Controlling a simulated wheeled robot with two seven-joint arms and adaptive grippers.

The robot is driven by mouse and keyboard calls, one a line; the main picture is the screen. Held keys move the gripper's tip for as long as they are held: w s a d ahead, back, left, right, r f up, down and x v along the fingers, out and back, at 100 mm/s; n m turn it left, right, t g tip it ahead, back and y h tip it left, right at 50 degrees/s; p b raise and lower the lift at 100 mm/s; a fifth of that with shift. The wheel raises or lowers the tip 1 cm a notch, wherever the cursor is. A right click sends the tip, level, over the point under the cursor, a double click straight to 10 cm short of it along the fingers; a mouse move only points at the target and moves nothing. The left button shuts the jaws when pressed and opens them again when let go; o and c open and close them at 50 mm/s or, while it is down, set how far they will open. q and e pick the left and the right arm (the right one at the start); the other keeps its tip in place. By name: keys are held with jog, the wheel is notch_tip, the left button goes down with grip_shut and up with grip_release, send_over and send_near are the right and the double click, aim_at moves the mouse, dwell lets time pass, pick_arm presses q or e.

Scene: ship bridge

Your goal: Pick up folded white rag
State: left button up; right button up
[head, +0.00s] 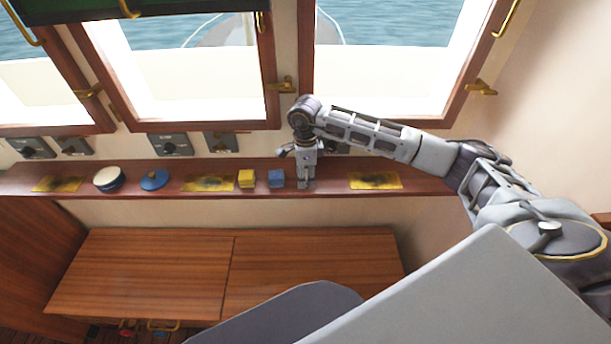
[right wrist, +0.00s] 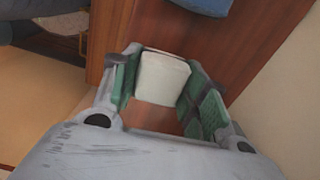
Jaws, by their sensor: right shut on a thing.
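The folded white rag (right wrist: 163,78) is between the two green-padded fingers of my right gripper (right wrist: 165,92) in the right wrist view. My right gripper is shut on it, low over the wooden shelf (right wrist: 245,45). In the head view my right gripper (head: 305,182) points down at the shelf (head: 330,184) under the window, just right of a blue folded cloth (head: 276,178). The rag is mostly hidden by the gripper there. I cannot tell whether the rag still touches the shelf. My left gripper is not in view.
Window frames rise behind the shelf. A wooden cabinet top (head: 150,275) below is clear.

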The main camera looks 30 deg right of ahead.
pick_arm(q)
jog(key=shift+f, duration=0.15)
pick_arm(e)
jog(key=shift+r, duration=0.1)
